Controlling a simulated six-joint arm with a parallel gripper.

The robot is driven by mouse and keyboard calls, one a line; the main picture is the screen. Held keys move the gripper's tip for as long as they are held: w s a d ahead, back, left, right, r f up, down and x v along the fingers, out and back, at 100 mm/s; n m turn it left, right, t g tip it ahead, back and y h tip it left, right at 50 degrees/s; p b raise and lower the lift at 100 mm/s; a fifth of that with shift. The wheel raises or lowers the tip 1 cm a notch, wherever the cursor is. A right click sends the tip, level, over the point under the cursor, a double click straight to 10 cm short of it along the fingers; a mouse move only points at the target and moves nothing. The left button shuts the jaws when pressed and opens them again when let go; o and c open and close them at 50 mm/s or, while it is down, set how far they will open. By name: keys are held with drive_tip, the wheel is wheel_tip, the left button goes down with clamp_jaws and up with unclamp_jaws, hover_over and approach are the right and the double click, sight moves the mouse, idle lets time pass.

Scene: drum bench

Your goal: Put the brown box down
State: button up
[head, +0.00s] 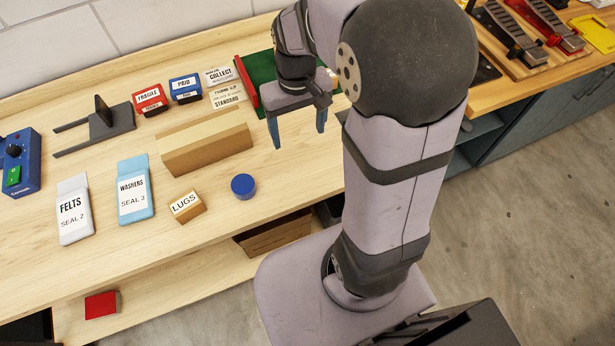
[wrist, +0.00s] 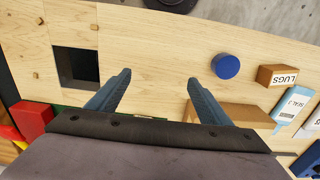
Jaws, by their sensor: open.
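My gripper (head: 298,128) is open and empty above the bench, to the right of a long tan-brown box (head: 208,145). In the wrist view both fingers (wrist: 159,78) are spread with bare wood between them. The long box lies on the bench, and part of it shows in the wrist view (wrist: 245,115), beside and partly behind the right finger. A small brown box labelled LUGS (head: 187,206) also rests on the bench, nearer the front edge. It shows at the right of the wrist view (wrist: 278,76). I cannot tell which one the task means.
A blue round lid (head: 243,185) sits right of the LUGS box. Felts (head: 73,212) and washers (head: 136,190) packets lie to the left. Labelled blocks and a green panel (head: 258,70) are behind. A square hole (wrist: 75,66) opens in the bench top.

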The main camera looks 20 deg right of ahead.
drive_tip(key=s+a+f, duration=0.2)
drive_tip(key=s+f, duration=0.1)
drive_tip(key=s, duration=0.7)
drive_tip(key=shift+s+a+f, duration=0.2)
drive_tip(key=shift+s+f, duration=0.05)
drive_tip(key=shift+f, duration=0.05)
